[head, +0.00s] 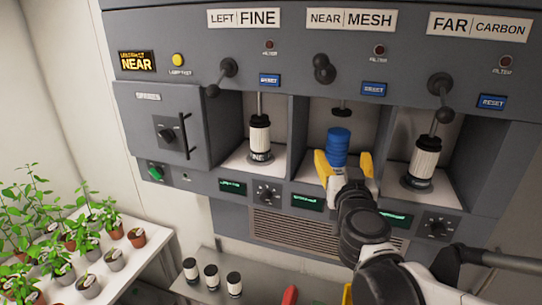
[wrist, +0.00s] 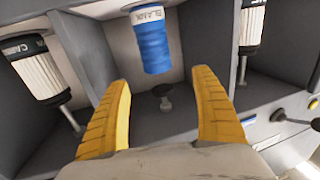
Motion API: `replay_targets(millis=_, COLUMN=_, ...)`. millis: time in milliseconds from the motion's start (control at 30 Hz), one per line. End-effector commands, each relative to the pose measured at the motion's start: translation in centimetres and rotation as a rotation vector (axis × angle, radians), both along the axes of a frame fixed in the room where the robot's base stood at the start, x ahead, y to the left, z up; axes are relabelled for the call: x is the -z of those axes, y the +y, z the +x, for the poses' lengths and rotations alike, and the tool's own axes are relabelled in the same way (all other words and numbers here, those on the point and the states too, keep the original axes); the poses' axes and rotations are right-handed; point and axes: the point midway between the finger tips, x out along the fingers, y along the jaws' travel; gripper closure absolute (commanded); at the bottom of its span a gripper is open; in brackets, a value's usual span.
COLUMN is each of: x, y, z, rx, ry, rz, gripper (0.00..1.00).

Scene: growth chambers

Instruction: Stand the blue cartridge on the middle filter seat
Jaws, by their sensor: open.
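The blue cartridge (head: 338,146) stands upright in the middle bay, under the NEAR | MESH label. In the wrist view the blue cartridge (wrist: 154,42) appears inverted, just beyond my fingertips. The middle filter seat is hidden in the head view by my gripper and the cartridge, so I cannot tell exactly how the base sits. My gripper (head: 343,165) is open, with yellow fingers on either side of the cartridge's lower part in the head view. In the wrist view my gripper (wrist: 160,80) shows a wide gap with nothing held between the fingers.
A black plunger (head: 341,110) hangs above the cartridge; its lever (head: 323,68) is up. White cartridges with black caps stand in the left bay (head: 260,138) and right bay (head: 424,160). Bay walls are close on both sides. Several spare cartridges (head: 211,277) stand on a shelf below; potted plants are at left.

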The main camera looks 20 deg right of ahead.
Motion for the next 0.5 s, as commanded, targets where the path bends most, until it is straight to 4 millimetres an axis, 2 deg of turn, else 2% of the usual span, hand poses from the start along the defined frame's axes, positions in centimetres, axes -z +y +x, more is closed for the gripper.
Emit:
replay_targets(millis=67, x=-0.7, y=2.0, z=0.1, rx=-0.071, ry=-0.011, rz=-0.006, gripper=0.24)
replay_targets(millis=133, x=-1.2, y=5.3, z=0.2, rx=-0.190, ry=-0.008, rz=-0.006, gripper=0.24)
replay_targets(millis=233, x=0.0, y=11.7, z=-0.8, rx=-0.411, ry=0.082, rz=0.012, gripper=0.24)
replay_targets(millis=300, x=2.7, y=15.4, z=-2.7, rx=-0.536, ry=0.219, rz=0.042, gripper=0.24)
replay_targets(millis=367, x=5.7, y=17.2, z=-4.9, rx=-0.591, ry=0.368, rz=0.074, gripper=0.24)
replay_targets(millis=433, x=9.1, y=17.7, z=-7.9, rx=-0.594, ry=0.548, rz=0.109, gripper=0.24)
replay_targets(millis=500, x=11.9, y=16.9, z=-10.8, rx=-0.545, ry=0.702, rz=0.138, gripper=0.24)
